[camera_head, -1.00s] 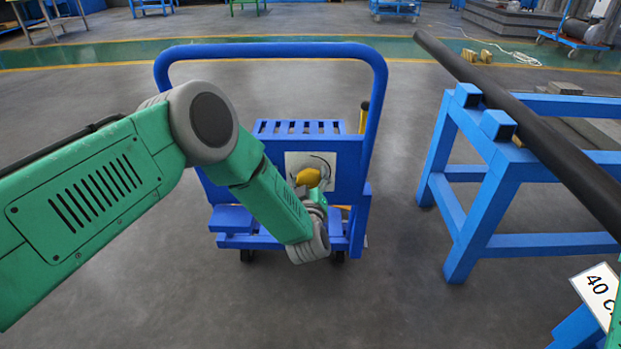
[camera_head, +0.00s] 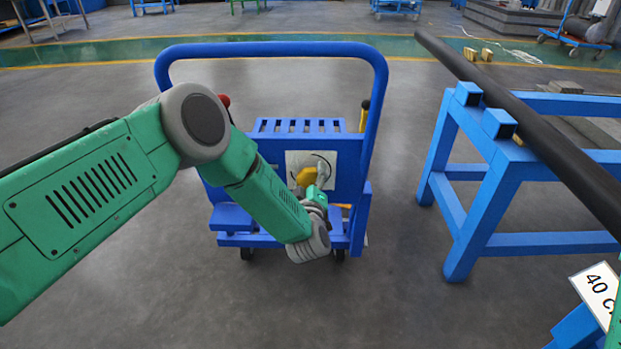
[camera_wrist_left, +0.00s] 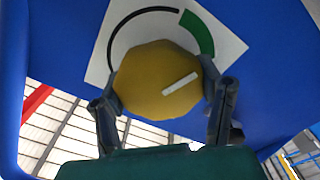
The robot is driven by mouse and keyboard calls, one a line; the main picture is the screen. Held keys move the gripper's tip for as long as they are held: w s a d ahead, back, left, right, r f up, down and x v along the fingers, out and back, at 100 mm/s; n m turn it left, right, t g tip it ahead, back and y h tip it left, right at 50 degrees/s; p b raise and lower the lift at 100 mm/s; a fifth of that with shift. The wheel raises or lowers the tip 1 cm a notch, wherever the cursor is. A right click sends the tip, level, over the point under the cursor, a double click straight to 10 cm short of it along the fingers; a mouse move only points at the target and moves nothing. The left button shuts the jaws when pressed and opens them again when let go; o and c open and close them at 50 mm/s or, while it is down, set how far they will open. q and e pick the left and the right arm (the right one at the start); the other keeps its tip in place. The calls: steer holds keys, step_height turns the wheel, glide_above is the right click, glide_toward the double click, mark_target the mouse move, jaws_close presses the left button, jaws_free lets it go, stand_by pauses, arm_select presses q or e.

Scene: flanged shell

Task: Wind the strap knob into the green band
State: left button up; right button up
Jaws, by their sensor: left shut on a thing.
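The strap knob (camera_wrist_left: 150,88) is yellow and many-sided with a white pointer line, and it sits before a white dial plate (camera_wrist_left: 232,45) on a blue panel. The plate carries a black arc and the green band (camera_wrist_left: 199,36). The pointer aims right and slightly up, appearing just below the band's lower end. My left gripper (camera_head: 314,176) is shut on the knob, a finger on each side of it. In the head view the knob (camera_head: 306,178) is partly hidden by the gripper. My right gripper is not in view.
The blue cart (camera_head: 273,50) has a tall hoop handle and small wheels. A blue stand (camera_head: 455,200) with a long dark bar (camera_head: 540,130) across it is at the right. A red-tipped handle (camera_head: 224,101) shows behind my left arm. Grey floor lies between cart and stand.

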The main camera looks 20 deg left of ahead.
arm_select(q)
steer(key=shift+s+f, duration=0.1)
steer(key=shift+f, duration=0.1)
steer(key=o, duration=1.2)
steer(key=shift+c, duration=0.2)
steer(key=shift+r, duration=0.1)
steer(key=v, duration=1.2)
